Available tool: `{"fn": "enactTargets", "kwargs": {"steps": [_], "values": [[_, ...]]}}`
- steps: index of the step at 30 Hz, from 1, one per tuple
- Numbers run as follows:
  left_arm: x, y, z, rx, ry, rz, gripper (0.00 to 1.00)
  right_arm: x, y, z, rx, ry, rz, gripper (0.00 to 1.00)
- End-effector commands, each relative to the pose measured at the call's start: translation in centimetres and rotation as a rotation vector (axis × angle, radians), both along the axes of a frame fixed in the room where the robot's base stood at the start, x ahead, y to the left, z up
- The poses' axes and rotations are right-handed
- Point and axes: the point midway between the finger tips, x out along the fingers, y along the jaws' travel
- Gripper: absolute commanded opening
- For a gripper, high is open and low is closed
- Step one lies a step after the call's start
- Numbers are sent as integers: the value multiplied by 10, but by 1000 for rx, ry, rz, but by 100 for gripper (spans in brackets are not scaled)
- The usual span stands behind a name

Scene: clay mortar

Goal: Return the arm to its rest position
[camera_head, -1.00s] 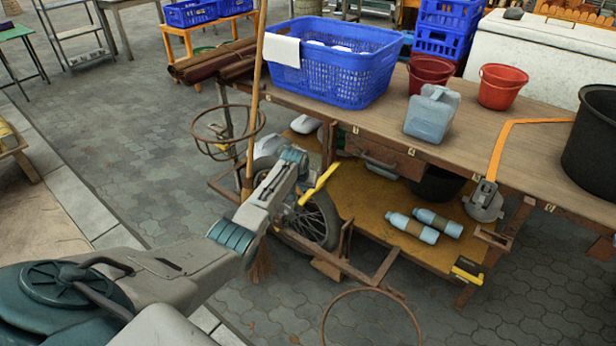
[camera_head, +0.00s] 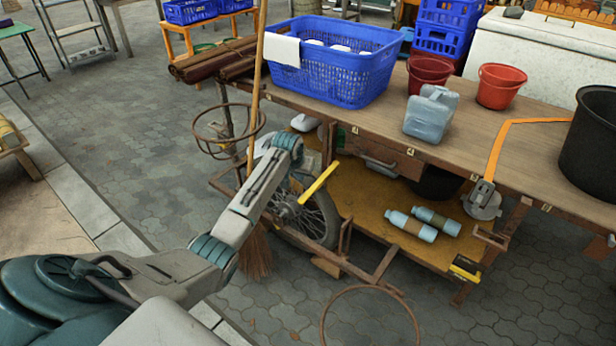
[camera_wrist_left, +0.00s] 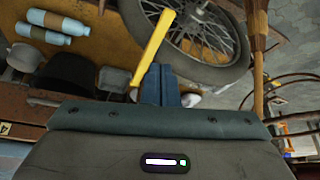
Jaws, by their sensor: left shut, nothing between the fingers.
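My left arm comes in from the left in the head view, with its forearm raised in front of the cart's wheel (camera_head: 318,218). The wrist end is up near the broom handle (camera_head: 256,90), and the fingers are hidden there. In the left wrist view my left gripper (camera_wrist_left: 160,72) shows as two blue fingers shut together with nothing between them. A yellow bar (camera_wrist_left: 153,42) appears just beyond the fingertips; it also shows in the head view (camera_head: 318,183), right of my wrist. I cannot tell whether they touch. My right gripper is not in view.
The wooden counter (camera_head: 470,150) holds a blue basket (camera_head: 340,85), a grey jug (camera_head: 431,115), red buckets (camera_head: 500,86) and a black pot (camera_head: 592,145). Two blue bottles (camera_head: 410,225) lie on the lower shelf (camera_head: 375,205). A metal ring (camera_head: 205,145) stands left of the broom. Paving at left is open.

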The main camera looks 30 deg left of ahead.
Motion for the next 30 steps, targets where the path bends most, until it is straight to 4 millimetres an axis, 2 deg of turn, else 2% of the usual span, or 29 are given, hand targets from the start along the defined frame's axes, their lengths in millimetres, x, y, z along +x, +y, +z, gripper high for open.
{"fn": "enactTargets", "kwargs": {"steps": [7,20,22,24,26,29,30], "values": [[-4,-1,7,0,1,0,0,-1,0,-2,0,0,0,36],[-4,-1,6,0,0,0,0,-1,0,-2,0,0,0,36],[-6,-3,0,0,5,-1,0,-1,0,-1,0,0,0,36],[-14,-6,-17,2,18,-6,0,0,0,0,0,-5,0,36],[-26,-11,-42,6,35,-13,0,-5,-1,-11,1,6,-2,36],[-59,-23,-99,16,70,-30,0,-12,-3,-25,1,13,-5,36],[-76,-29,-124,22,85,-40,0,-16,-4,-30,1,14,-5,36]]}}
